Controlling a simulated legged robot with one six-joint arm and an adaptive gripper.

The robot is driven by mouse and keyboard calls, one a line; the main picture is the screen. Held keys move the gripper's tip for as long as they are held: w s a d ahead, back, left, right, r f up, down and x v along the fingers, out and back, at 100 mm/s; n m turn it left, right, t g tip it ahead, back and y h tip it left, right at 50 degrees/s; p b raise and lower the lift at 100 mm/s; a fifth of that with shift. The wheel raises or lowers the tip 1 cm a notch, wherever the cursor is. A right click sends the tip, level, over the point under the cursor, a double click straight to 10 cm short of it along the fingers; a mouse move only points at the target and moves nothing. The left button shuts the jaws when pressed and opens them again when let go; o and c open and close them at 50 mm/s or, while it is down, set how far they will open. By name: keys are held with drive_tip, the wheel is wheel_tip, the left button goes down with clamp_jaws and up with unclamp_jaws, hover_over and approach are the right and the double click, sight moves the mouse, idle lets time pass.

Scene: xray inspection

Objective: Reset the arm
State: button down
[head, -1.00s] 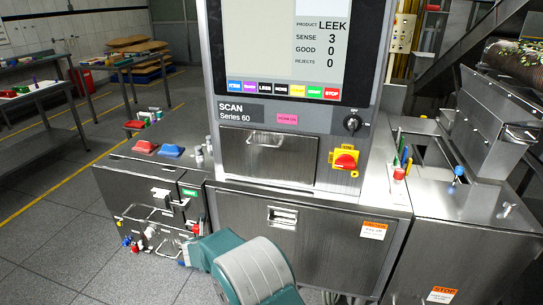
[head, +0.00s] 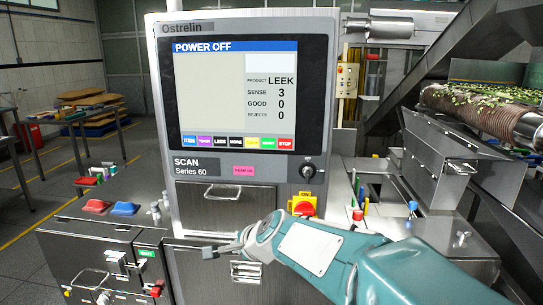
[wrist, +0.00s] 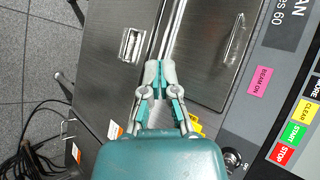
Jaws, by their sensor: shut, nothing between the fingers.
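My gripper (head: 208,250) is in front of the scanner cabinet (head: 160,130), just below its drawer, pointing left. It is shut and empty, and its two fingertips meet in the wrist view (wrist: 160,66). My teal arm reaches in from the lower right of the head view. The scanner's screen (head: 235,100) reads POWER OFF, with product LEEK, sense 3, good 0 and rejects 0. I cannot tell whether the fingers touch the cabinet front.
The drawer handle (head: 222,193) and the red and yellow switch (head: 305,205) are close to my arm. A conveyor machine (head: 430,165) stands on the right. Cables (wrist: 35,150) lie on the floor.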

drive_tip(key=s+d+f+n+g+h, duration=0.1)
drive_tip(key=s+d+n+h, duration=0.2)
drive_tip(key=s+d+n, duration=0.3)
drive_tip(key=s+d+f+n+g+h, duration=0.1)
drive_tip(key=s+d+n+h, duration=0.2)
drive_tip(key=s+d, duration=1.4)
drive_tip(key=s+n, duration=0.2)
drive_tip(key=n, duration=0.1)
drive_tip(key=shift+s+f+g, duration=0.3)
drive_tip(key=shift+s+f, duration=0.05)
drive_tip(key=shift+s, duration=0.05)
